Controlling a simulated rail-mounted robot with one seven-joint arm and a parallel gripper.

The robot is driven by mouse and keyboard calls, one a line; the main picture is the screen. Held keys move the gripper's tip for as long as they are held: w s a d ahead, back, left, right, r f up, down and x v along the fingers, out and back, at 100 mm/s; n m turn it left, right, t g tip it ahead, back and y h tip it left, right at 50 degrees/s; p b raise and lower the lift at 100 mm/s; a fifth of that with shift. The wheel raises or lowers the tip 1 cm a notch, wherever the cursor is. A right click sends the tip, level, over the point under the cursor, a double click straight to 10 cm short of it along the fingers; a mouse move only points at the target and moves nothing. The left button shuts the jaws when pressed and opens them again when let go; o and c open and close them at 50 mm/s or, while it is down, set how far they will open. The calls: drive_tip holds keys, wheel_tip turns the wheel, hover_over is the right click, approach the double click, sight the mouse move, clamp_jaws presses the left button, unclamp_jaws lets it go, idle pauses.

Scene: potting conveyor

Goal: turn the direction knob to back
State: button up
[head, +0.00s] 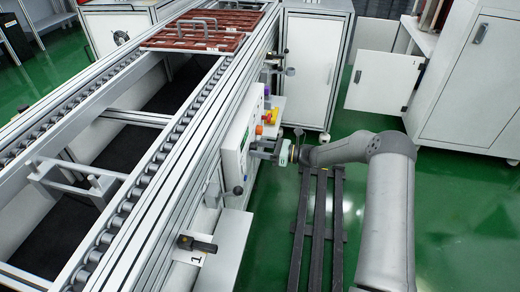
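A white control panel (234,140) is fixed to the right side of the conveyor and is seen at a steep angle. My gripper (257,148) is close to the panel's face, on its right side, with my arm reaching in from the right. The fingers point left at the panel. They are too small to show a gap or anything between them. I cannot pick out the direction knob; the gripper may cover it. I cannot tell whether they touch. Red and yellow controls (266,118) stick out just beyond the gripper.
The roller conveyor (120,215) runs from front left to back. Reddish-brown trays (200,38) lie at its far end. A black-handled part (197,243) juts out at the front. White cabinets (312,70) stand behind. Dark rails (318,235) run along the green floor.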

drive_tip(key=c, duration=0.8)
drive_tip(key=shift+f+n, duration=0.1)
drive_tip(key=shift+n, duration=0.3)
drive_tip(key=shift+n+b, duration=4.2)
drive_tip(key=shift+n, duration=4.5)
drive_tip(key=shift+d, duration=0.1)
drive_tip(key=o, duration=1)
